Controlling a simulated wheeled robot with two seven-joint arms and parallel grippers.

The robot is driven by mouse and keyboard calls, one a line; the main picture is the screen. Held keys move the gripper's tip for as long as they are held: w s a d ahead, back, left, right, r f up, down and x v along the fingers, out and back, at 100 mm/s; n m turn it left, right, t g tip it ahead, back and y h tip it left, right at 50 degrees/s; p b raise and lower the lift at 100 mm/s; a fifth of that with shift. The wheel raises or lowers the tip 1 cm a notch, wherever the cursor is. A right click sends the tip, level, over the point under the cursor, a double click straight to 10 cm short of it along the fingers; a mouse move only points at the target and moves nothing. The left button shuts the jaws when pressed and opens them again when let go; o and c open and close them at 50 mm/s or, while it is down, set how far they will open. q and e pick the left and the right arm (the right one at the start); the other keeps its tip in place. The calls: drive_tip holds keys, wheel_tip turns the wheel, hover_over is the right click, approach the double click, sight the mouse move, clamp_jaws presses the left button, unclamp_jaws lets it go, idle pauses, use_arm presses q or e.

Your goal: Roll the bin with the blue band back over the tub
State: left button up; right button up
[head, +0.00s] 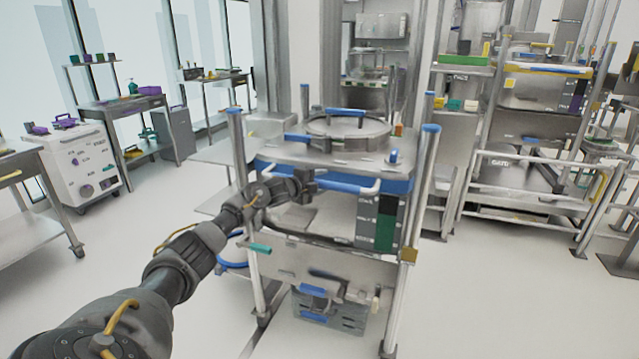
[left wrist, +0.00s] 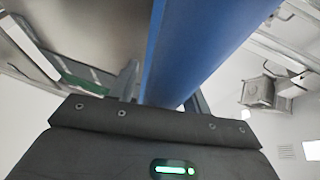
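The metal bin with the blue band (head: 398,186) stands in the centre of the head view, inside a frame of upright posts. A round lid is on its top, and a white-and-blue bar handle (head: 345,184) runs across its front. My left gripper (head: 307,184) is at the left end of this handle; the fingers are too small to tell whether they close on it. Below the bin is a metal container (head: 290,262), perhaps the tub. My right gripper is out of view.
A grey box with a blue handle (head: 330,312) sits low between the frame's legs. A similar rack (head: 520,175) stands at the right, and a white wheeled cabinet (head: 82,165) at the left.

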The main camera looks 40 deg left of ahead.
use_arm(q)
drive_tip(key=shift+s, duration=0.2)
drive_tip(key=s+r+b, duration=0.1)
drive_tip(key=s+r, duration=0.1)
drive_tip(key=s, duration=0.8)
drive_tip(key=shift+a, duration=0.3)
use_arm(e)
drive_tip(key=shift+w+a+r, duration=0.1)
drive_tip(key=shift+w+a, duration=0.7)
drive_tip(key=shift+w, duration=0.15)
use_arm(q)
drive_tip(key=shift+s, duration=0.1)
